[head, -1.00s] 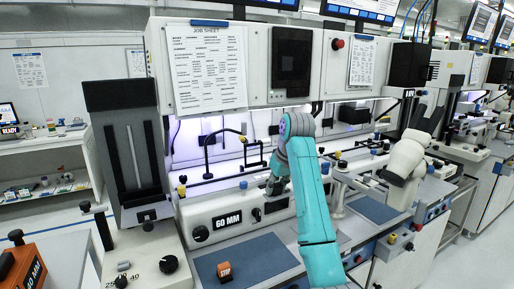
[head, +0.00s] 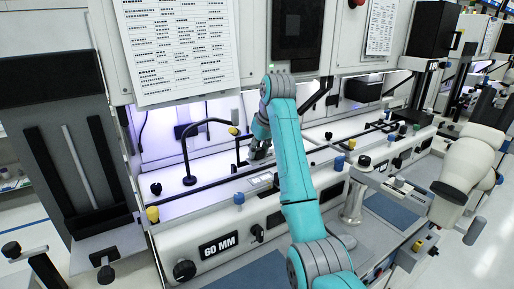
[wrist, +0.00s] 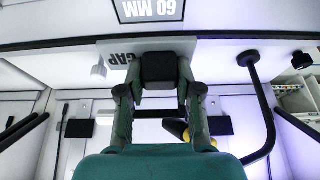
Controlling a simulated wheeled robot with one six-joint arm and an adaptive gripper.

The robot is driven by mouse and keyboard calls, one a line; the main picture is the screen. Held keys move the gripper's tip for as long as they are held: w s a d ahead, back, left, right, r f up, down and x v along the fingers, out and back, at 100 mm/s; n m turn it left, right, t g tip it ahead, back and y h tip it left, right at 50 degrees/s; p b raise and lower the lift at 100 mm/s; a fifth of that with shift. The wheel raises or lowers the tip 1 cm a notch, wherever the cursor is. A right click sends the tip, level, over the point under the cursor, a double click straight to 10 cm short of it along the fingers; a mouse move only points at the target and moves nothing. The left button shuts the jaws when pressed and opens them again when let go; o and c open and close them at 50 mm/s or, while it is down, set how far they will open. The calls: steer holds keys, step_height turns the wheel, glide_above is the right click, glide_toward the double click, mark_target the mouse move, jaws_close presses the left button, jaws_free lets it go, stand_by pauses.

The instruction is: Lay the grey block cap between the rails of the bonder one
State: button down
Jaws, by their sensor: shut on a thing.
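My gripper (head: 259,150) is inside the lit bay of the bonder labelled 60 MM (head: 218,245), seen in the head view. In the wrist view, my gripper (wrist: 160,90) is shut on a dark block-shaped grip. Behind it is a light grey plate lettered CAP (wrist: 112,56), which looks like the cap held with it. In the head view my arm and fingers hide most of the held thing. A dark rail (head: 215,186) runs along the bay's front ledge. I cannot tell whether the cap touches the bed.
A black bent lamp arm (head: 187,150) with a yellow tip rises left of my gripper. Yellow and blue knobs (head: 239,198) line the front ledge. A pale robot arm (head: 468,165) stands at the right. A job sheet (head: 180,45) hangs above the bay.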

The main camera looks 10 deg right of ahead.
mark_target(261, 159)
stand_by(0.3)
steer(key=shift+s+f, duration=0.1)
steer(key=shift+f, duration=2.25)
steer(key=shift+f, duration=0.1)
steer(key=shift+f, duration=0.75)
steer(key=shift+f, duration=0.4)
steer(key=c, duration=0.7)
jaws_free()
steer(key=shift+r, duration=0.1)
